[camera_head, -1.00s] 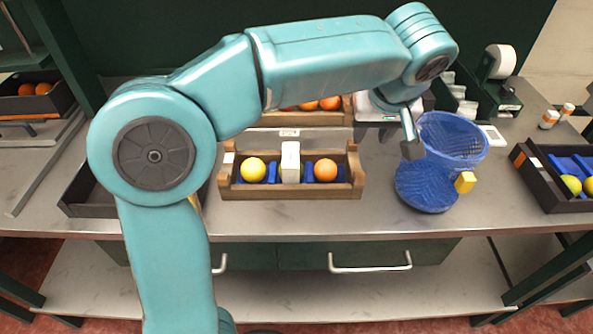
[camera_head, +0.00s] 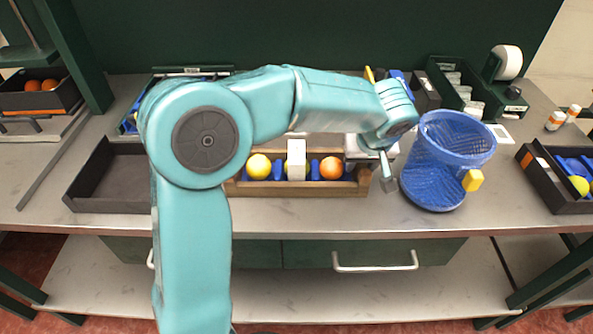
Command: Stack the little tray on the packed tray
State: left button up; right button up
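A wooden tray (camera_head: 300,188) stands at the front middle of the bench. It holds a yellow fruit (camera_head: 259,167), an orange (camera_head: 331,168), blue dividers and an upright white block (camera_head: 296,160), with part of another yellow fruit beside the block. My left arm reaches across from the left. Its white and dark gripper (camera_head: 362,150) is at the tray's right end, close above or touching it; I cannot tell which. Its fingertips are not clear. My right gripper is not in view.
A blue mesh basket (camera_head: 447,160) with a yellow tag stands close right of my wrist. An empty dark tray (camera_head: 110,185) lies at left. Another dark tray (camera_head: 540,180) with fruit is at far right. A green organiser and tape roll (camera_head: 507,62) stand behind the basket.

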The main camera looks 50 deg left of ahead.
pick_arm(q)
grip_shut()
